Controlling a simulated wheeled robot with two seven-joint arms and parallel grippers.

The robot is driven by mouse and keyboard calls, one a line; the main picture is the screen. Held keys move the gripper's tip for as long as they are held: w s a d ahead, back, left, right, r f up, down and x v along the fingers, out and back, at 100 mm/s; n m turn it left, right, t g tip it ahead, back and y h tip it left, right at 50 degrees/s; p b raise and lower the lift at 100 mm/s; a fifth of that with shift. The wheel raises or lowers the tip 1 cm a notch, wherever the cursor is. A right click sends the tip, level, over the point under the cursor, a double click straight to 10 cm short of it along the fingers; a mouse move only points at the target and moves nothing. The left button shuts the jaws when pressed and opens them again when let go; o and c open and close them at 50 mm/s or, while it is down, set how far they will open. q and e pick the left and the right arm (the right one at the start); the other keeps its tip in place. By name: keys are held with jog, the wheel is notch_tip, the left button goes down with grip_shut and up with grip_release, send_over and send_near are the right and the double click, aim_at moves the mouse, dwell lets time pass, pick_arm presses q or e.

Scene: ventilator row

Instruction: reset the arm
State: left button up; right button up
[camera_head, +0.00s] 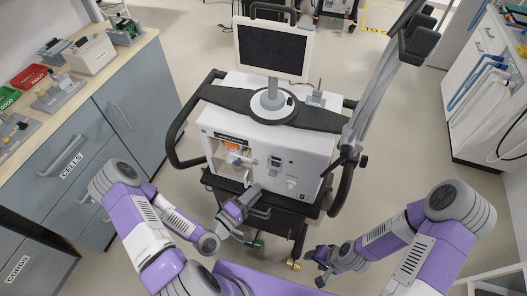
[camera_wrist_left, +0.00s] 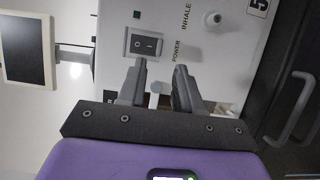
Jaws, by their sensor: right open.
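The task names an arm; the frames do not make clear which. Both of my purple and white arms show in the head view. My left gripper (camera_head: 248,195) is in front of the lower front panel of the white ventilator (camera_head: 262,150). In the left wrist view its two fingers (camera_wrist_left: 159,68) are apart, just below a black rocker switch (camera_wrist_left: 145,44) marked POWER. My right gripper (camera_head: 318,262) is open, low, right of the ventilator's black cart.
The ventilator carries a monitor (camera_head: 272,48) and black side rails (camera_head: 178,140). A grey jointed arm (camera_head: 385,80) rises at its right. A counter with drawers (camera_head: 75,150) stands left, a hose cabinet (camera_head: 485,110) right. Floor between ventilator and cabinet is clear.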

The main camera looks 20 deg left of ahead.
pick_arm(q)
jog(key=s+d+f+m+g, duration=0.2)
jog(key=d+f+m+g, duration=0.1)
jog(key=f+g, duration=0.25)
jog(key=s+d+f+m+g, duration=0.1)
jog(key=d+f+m+g, duration=0.25)
jog(key=f, duration=0.25)
jog(key=s+f+m+g+y, duration=0.3)
jog(key=s+f+m+g, duration=0.1)
jog(key=s+g, duration=0.3)
jog(key=shift+s+a, duration=0.25)
